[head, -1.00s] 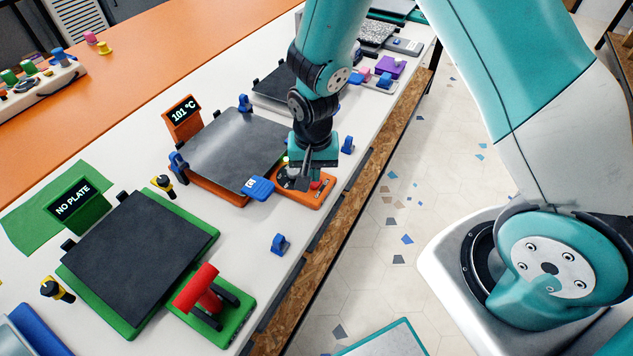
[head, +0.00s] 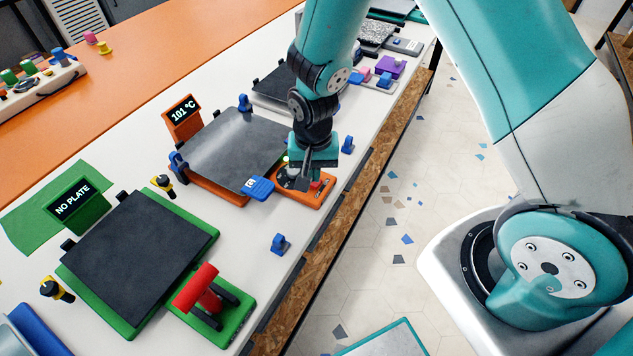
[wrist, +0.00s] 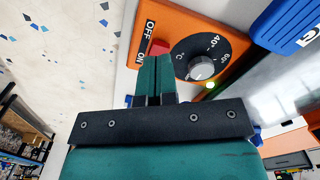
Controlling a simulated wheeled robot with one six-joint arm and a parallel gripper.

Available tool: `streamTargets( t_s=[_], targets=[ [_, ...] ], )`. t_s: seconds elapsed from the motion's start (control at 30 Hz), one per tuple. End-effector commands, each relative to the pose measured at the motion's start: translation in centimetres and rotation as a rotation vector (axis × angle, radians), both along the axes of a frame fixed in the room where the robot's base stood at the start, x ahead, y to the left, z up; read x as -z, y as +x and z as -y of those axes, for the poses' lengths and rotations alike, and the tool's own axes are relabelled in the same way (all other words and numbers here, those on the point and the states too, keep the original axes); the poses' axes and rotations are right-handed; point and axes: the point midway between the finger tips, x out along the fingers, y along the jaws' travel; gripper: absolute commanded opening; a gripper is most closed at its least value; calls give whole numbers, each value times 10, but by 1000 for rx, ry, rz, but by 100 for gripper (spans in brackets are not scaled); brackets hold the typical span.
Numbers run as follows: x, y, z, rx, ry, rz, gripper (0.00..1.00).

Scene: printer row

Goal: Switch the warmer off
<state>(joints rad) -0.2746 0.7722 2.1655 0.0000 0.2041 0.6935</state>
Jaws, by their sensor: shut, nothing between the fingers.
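The warmer is an orange unit with a dark grey plate (head: 232,148) and a display (head: 184,112) reading 101 °C. Its orange control panel (head: 290,197) also shows in the wrist view (wrist: 185,18). There it has a red switch (wrist: 158,47) beside OFF and ON labels, a black dial with a grey knob (wrist: 201,68), and a lit green lamp (wrist: 210,85). My gripper (wrist: 155,60) is shut and empty, with its fingertips right at the red switch near the ON label. The fingers partly cover the switch, and I cannot tell whether they touch it.
In front stands a green unit (head: 140,255) with a NO PLATE display (head: 75,198) and a red-handled lever (head: 199,290). A small blue clip (head: 280,244) sits on the white bench.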

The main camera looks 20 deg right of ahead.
Motion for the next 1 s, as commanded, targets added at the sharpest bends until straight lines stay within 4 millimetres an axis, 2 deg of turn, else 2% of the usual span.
streamTargets(
  t_s=[1.0],
  targets=[
    [16,0,0,0,0,0,0]
  ],
)
